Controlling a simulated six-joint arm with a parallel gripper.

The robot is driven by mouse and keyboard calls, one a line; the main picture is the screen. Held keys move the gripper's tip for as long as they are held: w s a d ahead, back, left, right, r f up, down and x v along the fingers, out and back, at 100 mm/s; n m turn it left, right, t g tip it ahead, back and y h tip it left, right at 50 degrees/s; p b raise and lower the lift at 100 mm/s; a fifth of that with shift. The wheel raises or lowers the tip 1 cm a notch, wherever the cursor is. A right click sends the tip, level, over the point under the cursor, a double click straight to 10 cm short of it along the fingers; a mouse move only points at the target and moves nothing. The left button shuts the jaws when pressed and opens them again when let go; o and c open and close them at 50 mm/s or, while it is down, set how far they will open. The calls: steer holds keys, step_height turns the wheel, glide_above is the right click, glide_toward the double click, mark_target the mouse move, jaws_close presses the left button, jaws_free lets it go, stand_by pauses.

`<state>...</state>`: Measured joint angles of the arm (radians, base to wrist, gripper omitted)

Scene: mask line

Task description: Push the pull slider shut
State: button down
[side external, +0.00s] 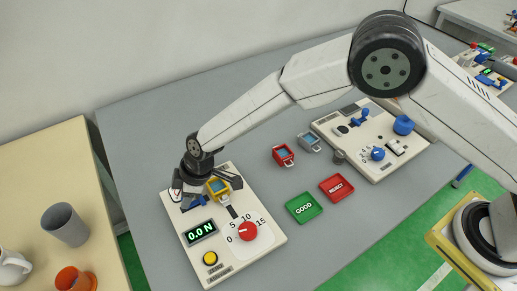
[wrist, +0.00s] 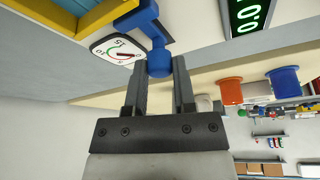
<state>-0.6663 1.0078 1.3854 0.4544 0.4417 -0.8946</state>
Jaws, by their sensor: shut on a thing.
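The pull slider appears to be the blue handle (side external: 200,200) on the left white panel (side external: 262,245), beside the small round dial (side external: 176,193). In the wrist view the blue handle (wrist: 151,28) ends in a round knob between my two fingertips. My gripper (side external: 184,197) is shut on that knob, and it also shows in the wrist view (wrist: 159,68). A yellow part with a teal face (side external: 218,187) sits on the panel next to the handle. The display (side external: 201,231) reads 0.0 N. My fingers partly hide the handle in the side view, so how far the slider is out cannot be told.
The panel also has a red knob (side external: 248,231) and a yellow button (side external: 210,258). Green (side external: 304,207) and red (side external: 337,187) trays, red (side external: 283,155) and grey (side external: 309,142) parts, and another panel (side external: 388,165) lie to the right. Cups (side external: 66,225) stand on the left table.

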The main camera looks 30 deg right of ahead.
steer(key=shift+d, duration=1.3)
steer(key=shift+c, duration=2.2)
jaws_free()
steer(key=shift+d, duration=0.1)
steer(key=shift+r, duration=0.1)
steer(key=shift+r, duration=0.15)
steer(key=v, duration=0.7)
